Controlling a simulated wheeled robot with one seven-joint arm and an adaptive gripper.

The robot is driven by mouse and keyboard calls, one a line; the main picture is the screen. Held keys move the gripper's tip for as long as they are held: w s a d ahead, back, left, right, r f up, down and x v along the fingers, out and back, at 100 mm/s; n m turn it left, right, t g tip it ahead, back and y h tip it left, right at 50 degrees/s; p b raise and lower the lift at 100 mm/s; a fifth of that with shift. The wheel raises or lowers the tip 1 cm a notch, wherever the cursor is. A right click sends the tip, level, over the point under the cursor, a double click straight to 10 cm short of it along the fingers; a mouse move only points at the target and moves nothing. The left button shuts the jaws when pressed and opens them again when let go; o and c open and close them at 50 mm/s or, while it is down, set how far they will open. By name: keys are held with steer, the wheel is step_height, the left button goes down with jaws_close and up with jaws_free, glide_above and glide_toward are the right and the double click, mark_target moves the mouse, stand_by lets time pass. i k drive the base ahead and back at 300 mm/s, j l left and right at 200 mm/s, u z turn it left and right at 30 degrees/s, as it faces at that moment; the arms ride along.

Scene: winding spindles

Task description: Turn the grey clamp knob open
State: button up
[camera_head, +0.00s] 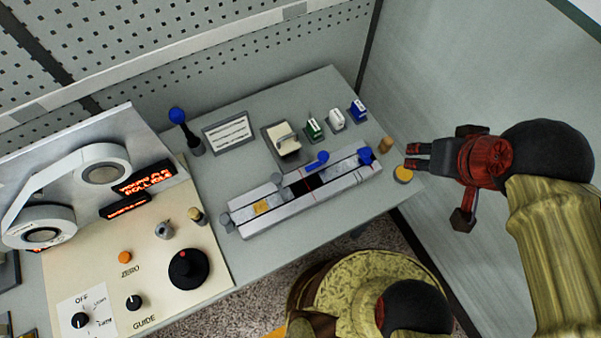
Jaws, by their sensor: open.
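A long grey clamp block (300,207) lies on the table, with a dark gap and a red line near its middle. A small grey knob (277,179) stands at its back edge, left of the gap. Another grey knob (226,219) is at its left end. I cannot tell which way either is turned. A blue-knobbed lever (320,158) and a blue knob (366,155) are on its right half. My gripper (407,156) is open and empty, pointing left, beyond the block's right end and apart from both grey knobs.
A yellow-topped button (403,174) and a tan peg (385,145) are near my fingertips. Several small coloured blocks, a white pad (284,139) and a label card (226,132) stand behind the clamp block. A control panel (205,265) with knobs is at left.

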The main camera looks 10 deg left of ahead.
mark_target(277, 178)
steer(key=u, duration=1.45)
